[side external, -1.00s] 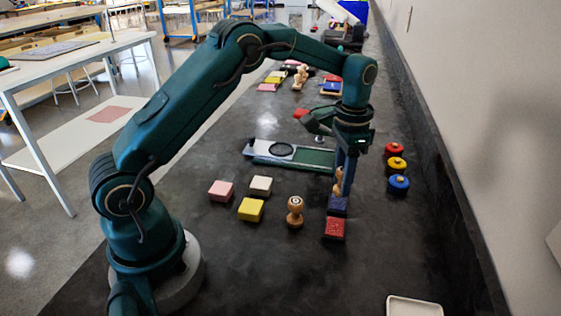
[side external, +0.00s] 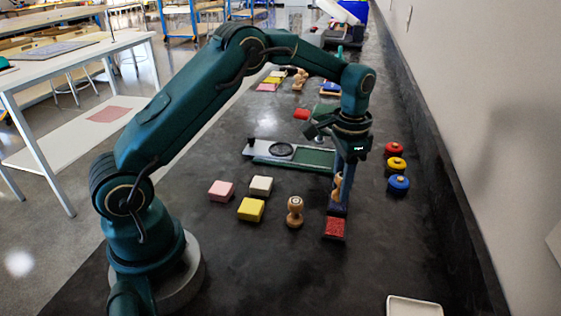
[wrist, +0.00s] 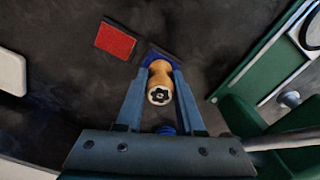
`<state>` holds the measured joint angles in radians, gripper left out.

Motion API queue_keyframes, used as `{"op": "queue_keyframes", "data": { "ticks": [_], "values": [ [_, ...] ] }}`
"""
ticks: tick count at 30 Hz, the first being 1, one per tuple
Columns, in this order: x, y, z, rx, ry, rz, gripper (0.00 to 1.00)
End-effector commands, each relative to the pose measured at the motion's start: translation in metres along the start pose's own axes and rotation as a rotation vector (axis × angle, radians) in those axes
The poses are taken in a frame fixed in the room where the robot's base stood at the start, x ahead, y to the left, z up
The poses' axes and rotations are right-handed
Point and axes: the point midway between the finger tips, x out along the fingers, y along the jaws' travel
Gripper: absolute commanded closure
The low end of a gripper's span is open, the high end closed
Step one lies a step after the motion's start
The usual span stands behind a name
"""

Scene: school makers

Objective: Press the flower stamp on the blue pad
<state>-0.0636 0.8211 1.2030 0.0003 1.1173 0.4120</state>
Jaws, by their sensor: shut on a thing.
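The flower stamp (wrist: 160,82) is a light wooden peg with a black flower mark on its handle top. My gripper (wrist: 161,72) is shut on it, one blue finger on each side; in the side view my gripper (side external: 342,190) points down. The blue pad (side external: 337,210) lies right under the stamp, behind the red pad (side external: 334,228), mostly hidden by fingers and stamp. A blue edge of it shows in the wrist view (wrist: 150,57) at the stamp's lower end. I cannot tell whether the stamp's face touches the pad.
Another wooden stamp (side external: 295,211) stands left of the red pad. Pink (side external: 221,191), white (side external: 261,186) and yellow (side external: 250,209) blocks lie further left. A green board (side external: 295,157) lies behind. Red, yellow and blue round pots (side external: 398,184) stand at right near the wall.

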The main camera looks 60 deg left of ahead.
Motion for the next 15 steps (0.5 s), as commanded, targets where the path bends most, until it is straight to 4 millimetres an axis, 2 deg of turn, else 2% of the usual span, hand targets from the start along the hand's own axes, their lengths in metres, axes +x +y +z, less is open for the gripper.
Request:
{"op": "queue_keyframes", "data": {
  "ticks": [15],
  "values": [
    [0.0032,0.0000,0.0000,0.000,0.000,0.000,1.00]
  ]
}}
